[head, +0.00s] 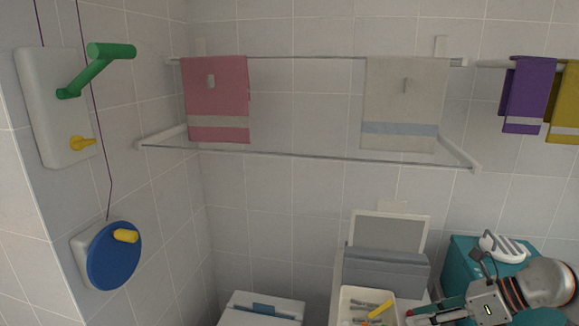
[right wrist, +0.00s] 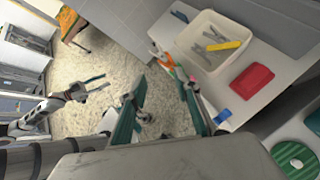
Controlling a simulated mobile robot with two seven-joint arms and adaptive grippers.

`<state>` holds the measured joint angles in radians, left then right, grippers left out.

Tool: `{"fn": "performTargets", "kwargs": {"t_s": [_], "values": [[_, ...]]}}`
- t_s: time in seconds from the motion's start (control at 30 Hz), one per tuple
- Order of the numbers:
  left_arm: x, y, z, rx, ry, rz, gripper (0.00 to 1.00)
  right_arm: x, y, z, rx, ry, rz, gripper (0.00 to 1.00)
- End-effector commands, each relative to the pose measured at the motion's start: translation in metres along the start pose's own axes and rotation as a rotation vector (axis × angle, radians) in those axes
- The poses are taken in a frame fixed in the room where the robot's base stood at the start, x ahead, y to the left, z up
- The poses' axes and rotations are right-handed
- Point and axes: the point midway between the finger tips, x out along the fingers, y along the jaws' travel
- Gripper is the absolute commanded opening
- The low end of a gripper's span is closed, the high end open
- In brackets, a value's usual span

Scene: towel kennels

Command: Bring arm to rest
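My right arm comes in at the lower right of the head view, over the white counter, with its gripper (head: 425,316) at the bottom edge. In the right wrist view the two fingers of this gripper (right wrist: 163,95) stand well apart with nothing between them, so it is open and empty. My left arm is outside the head view. In the right wrist view my left gripper (right wrist: 93,84) shows small at the left, over the pale floor; its fingers are apart and look empty.
A white bin (right wrist: 192,57) with clothespins and a yellow item stands on the counter, beside a red object (right wrist: 251,81). A teal box (head: 459,256) is near my right arm. Towels hang on the rack, including a pink towel (head: 217,112). A blue disc (head: 112,262) is left.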

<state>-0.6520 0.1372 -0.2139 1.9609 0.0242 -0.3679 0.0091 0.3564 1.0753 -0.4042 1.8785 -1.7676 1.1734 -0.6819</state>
Motion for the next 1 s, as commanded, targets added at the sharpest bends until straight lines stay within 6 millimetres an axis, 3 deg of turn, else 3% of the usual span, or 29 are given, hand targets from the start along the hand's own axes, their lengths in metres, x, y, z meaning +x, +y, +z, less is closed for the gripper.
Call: {"fn": "performTargets", "kwargs": {"t_s": [0.03, 0.1, 0.23, 0.37, 0.47, 0.57, 0.7, 0.8, 0.9, 1.0], "values": [[0.001, -0.003, -0.002, 0.004, 0.003, -0.003, 0.40, 0.023, 0.024, -0.001, 0.079, -0.066, 0.081, 0.32], [0.002, -0.007, -0.004, 0.009, 0.007, -0.007, 0.40, 0.046, 0.051, 0.006, 0.210, -0.175, 0.179, 0.32], [0.002, -0.007, -0.005, 0.010, 0.009, -0.007, 0.40, 0.074, 0.090, 0.019, 0.537, -0.389, 0.351, 0.32], [0.001, -0.003, -0.004, 0.005, 0.006, -0.003, 0.40, 0.088, 0.098, 0.021, 0.938, -0.590, 0.471, 0.32], [0.001, -0.003, -0.003, 0.004, 0.006, -0.003, 0.40, 0.099, 0.088, 0.003, 1.285, -0.724, 0.522, 0.32], [0.001, -0.003, -0.003, 0.004, 0.006, -0.003, 0.40, 0.112, 0.073, -0.035, 1.651, -0.839, 0.532, 0.32], [0.001, -0.002, -0.003, 0.002, 0.006, -0.002, 0.40, 0.137, 0.063, -0.120, 2.183, -0.956, 0.481, 0.32], [0.001, -0.002, -0.003, 0.002, 0.005, -0.002, 0.40, 0.155, 0.072, -0.179, 2.489, -0.996, 0.417, 0.32], [0.001, -0.002, -0.003, 0.002, 0.005, -0.002, 0.40, 0.167, 0.086, -0.225, 2.713, -1.012, 0.352, 0.32], [0.001, -0.002, -0.002, 0.002, 0.004, -0.002, 0.40, 0.176, 0.100, -0.254, 2.858, -1.015, 0.304, 0.32]]}}
